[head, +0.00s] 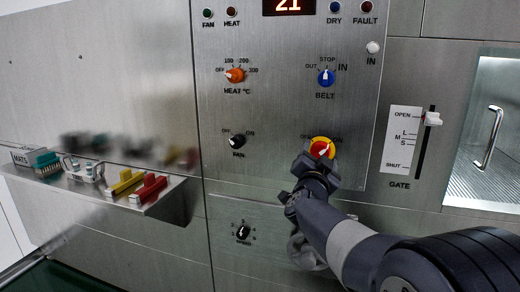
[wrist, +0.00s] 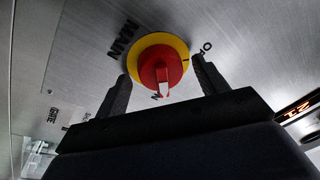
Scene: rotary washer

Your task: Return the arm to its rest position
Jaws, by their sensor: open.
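My gripper (head: 314,166) is close to the steel control panel, just below the red main switch knob on its yellow disc (head: 321,147). In the wrist view the open jaws of my gripper (wrist: 161,70) stand on either side of the red knob (wrist: 160,68), with gaps between fingers and knob. The knob's white pointer appears to face the ON label. My arm reaches in from the lower right of the head view. Whether a fingertip touches the panel cannot be told.
The orange heat knob (head: 235,75), blue belt knob (head: 326,77) and black fan knob (head: 237,141) are nearby. The gate lever (head: 432,119) and a door handle (head: 488,137) are right. A shelf (head: 160,196) with small items juts out left.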

